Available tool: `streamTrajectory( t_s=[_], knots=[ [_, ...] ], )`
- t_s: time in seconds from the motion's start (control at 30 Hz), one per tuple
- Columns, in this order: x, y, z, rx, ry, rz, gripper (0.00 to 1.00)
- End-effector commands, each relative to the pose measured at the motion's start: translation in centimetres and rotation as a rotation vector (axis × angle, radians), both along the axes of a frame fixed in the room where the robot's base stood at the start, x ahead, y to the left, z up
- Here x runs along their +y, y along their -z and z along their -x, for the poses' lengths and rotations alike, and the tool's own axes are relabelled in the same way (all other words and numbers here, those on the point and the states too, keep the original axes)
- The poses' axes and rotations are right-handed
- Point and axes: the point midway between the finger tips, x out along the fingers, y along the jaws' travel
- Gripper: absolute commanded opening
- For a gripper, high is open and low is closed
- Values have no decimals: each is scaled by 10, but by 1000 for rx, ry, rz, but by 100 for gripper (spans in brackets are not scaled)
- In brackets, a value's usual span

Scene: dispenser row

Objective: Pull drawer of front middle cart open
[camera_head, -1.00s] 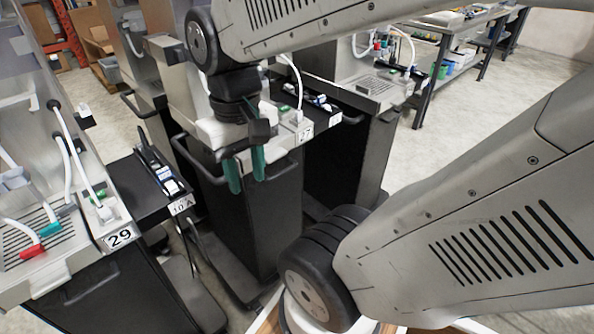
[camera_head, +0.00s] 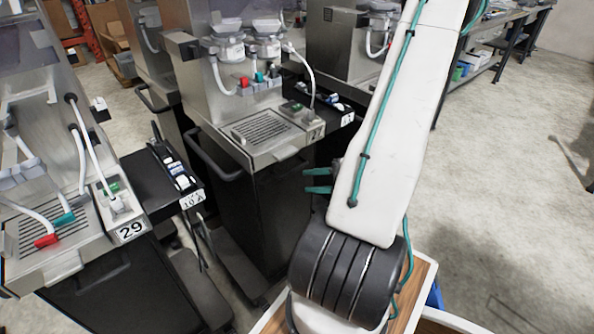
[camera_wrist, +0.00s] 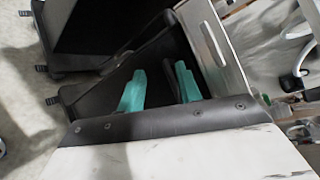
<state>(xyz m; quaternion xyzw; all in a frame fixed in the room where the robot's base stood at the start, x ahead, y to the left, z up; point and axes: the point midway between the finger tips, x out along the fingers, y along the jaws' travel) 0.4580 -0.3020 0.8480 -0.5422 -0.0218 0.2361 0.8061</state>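The front middle cart (camera_head: 245,215) is a black cabinet under a steel dispenser with a grated shelf, tagged 27. The steel front strip (camera_head: 285,153) under the grate has a small recessed handle; I take it for the drawer front, and it looks shut. In the wrist view, a steel panel with a slot-like handle (camera_wrist: 215,45) shows beyond the fingers. My gripper (camera_head: 317,181) has two green fingers, pointing left, apart and empty. It is right of the cart and below the steel front, touching nothing I can see. The wrist view also shows the parted fingers (camera_wrist: 160,88).
A similar dispenser cart tagged 29 (camera_head: 130,230) stands at the left, with a black side shelf (camera_head: 160,185) tagged 10 A. Another dispenser (camera_head: 345,45) stands behind at the right. Open concrete floor (camera_head: 500,170) lies to the right, with a workbench behind.

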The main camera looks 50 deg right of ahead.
Motion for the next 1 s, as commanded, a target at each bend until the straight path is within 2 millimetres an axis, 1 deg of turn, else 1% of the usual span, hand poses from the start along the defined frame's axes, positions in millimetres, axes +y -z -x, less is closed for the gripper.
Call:
streamTrajectory(
  t_s=[0.03,0.1,0.23,0.37,0.47,0.7,0.8,1.0],
  knots=[
    [-16,11,2,-42,86,50,34],
    [-32,17,1,-84,151,148,34],
    [-46,17,-2,-128,190,278,34],
    [-48,18,-9,-142,190,323,34],
    [-45,20,-21,-143,187,326,34],
    [-39,27,-58,-143,185,326,34],
    [-38,29,-69,-142,186,325,34],
    [-36,31,-79,-142,189,325,34]
  ],
)
